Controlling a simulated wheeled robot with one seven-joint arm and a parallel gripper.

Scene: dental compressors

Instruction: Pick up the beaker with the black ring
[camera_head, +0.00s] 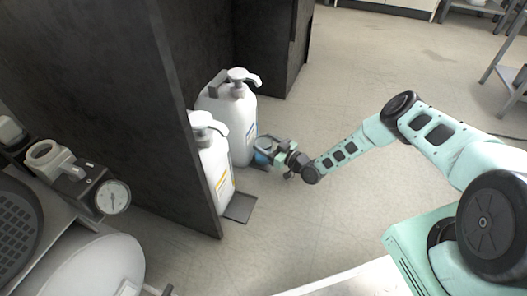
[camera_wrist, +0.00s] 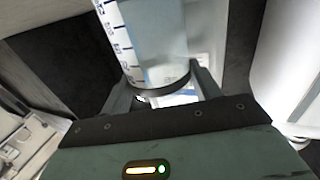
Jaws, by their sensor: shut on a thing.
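The rest of the beaker is hidden or too small to tell there.
Two large white pump bottles, a rear one (camera_head: 243,125) and a front one (camera_head: 217,165), stand by a dark cabinet (camera_head: 120,90). A compressor with a gauge (camera_head: 113,197) is at the left.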

